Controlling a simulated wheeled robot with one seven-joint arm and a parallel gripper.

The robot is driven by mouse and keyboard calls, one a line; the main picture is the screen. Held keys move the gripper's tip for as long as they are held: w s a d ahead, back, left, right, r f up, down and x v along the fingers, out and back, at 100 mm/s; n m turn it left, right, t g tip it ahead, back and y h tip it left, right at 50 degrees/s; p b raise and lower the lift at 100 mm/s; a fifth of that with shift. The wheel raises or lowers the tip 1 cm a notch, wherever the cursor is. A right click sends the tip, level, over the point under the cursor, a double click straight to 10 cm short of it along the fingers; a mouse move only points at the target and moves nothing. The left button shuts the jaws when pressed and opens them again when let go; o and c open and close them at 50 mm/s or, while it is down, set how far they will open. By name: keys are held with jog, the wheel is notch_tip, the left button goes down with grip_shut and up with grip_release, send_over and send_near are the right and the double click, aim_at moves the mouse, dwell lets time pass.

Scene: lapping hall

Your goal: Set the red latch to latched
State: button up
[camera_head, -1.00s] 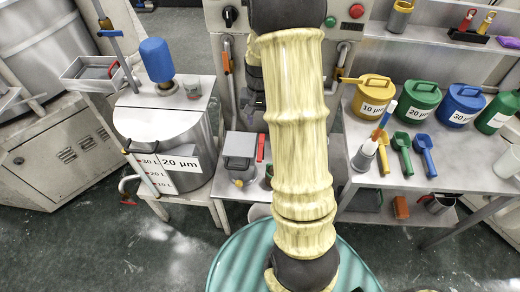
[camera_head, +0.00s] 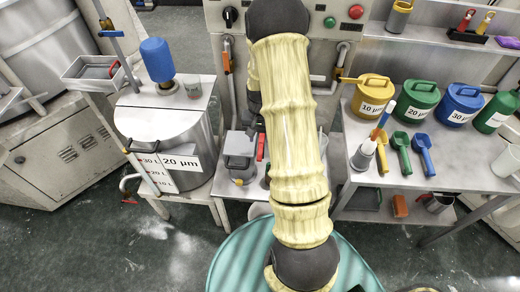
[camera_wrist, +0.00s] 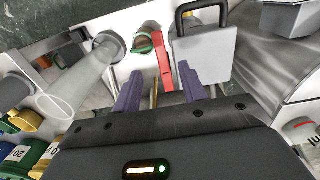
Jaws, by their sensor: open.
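A narrow red bar (camera_wrist: 164,64), which looks like the red latch, stands beside a grey box with a dark handle (camera_wrist: 204,50) in the wrist view. In the head view the red bar (camera_head: 260,147) shows just left of my arm, at the right side of the grey box (camera_head: 239,148) on a low table. My gripper (camera_wrist: 160,74) has its two purple fingers apart, with the red bar showing between and beyond the tips. I cannot tell whether they touch it. My arm hides the gripper in the head view.
A green-rimmed cup (camera_wrist: 145,42) and a clear cylinder (camera_wrist: 76,84) are left of the red bar in the wrist view. A steel drum labelled 20 µm (camera_head: 165,135) stands left. A bench (camera_head: 440,175) with coloured tubs and scoops is right.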

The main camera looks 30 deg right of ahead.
aim_at(260, 154)
notch_tip(260, 154, down, 9)
jog(key=shift+r+p, duration=0.15)
jog(key=shift+p, duration=0.4)
grip_shut()
